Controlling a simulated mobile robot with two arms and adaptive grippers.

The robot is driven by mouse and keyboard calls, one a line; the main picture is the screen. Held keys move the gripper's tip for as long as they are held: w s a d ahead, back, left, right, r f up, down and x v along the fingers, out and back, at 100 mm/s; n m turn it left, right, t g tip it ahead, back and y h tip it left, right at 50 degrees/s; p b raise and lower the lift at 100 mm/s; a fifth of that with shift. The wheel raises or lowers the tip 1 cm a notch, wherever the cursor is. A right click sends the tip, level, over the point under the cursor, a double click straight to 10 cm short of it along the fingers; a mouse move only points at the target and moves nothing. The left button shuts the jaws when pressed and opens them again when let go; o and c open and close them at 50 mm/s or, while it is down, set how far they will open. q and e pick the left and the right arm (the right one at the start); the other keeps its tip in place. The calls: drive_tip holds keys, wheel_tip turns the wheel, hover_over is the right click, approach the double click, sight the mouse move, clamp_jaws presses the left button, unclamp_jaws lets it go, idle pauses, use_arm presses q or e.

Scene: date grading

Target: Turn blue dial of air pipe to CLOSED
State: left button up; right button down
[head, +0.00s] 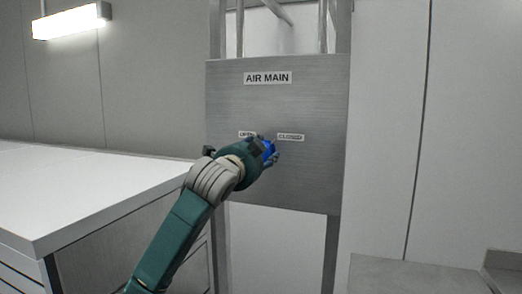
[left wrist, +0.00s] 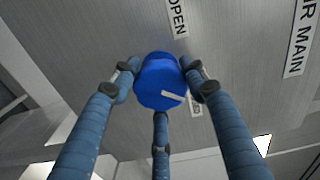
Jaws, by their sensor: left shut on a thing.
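The blue dial (head: 268,147) sits on a grey metal panel (head: 300,185), below the AIR MAIN sign (head: 268,78). In the head view my left gripper (head: 270,155) covers much of it. In the left wrist view the three fingers are shut around the blue dial (left wrist: 158,75). A white mark on the dial's face lies toward its lower right edge, on the side of the partly hidden CLOSED label (left wrist: 196,105). The OPEN label (left wrist: 177,17) is at the top. In the head view the CLOSED label (head: 291,137) is right of the dial, and OPEN (head: 246,134) is left. My right gripper is not in view.
A white counter (head: 90,190) stands at the left. Metal posts (head: 331,250) hold the panel, with pipes (head: 280,12) above and behind it. A low grey surface (head: 410,275) is at the bottom right. The space in front of the panel's right half is free.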

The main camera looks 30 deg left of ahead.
use_arm(q)
drive_tip(key=shift+r+m, duration=0.2)
drive_tip(key=shift+m, duration=0.8)
drive_tip(key=o, duration=1)
drive_tip(key=shift+o, duration=0.8)
drive_tip(key=shift+d+f, duration=0.1)
drive_tip(key=shift+d, duration=0.05)
drive_tip(key=v, duration=1.2)
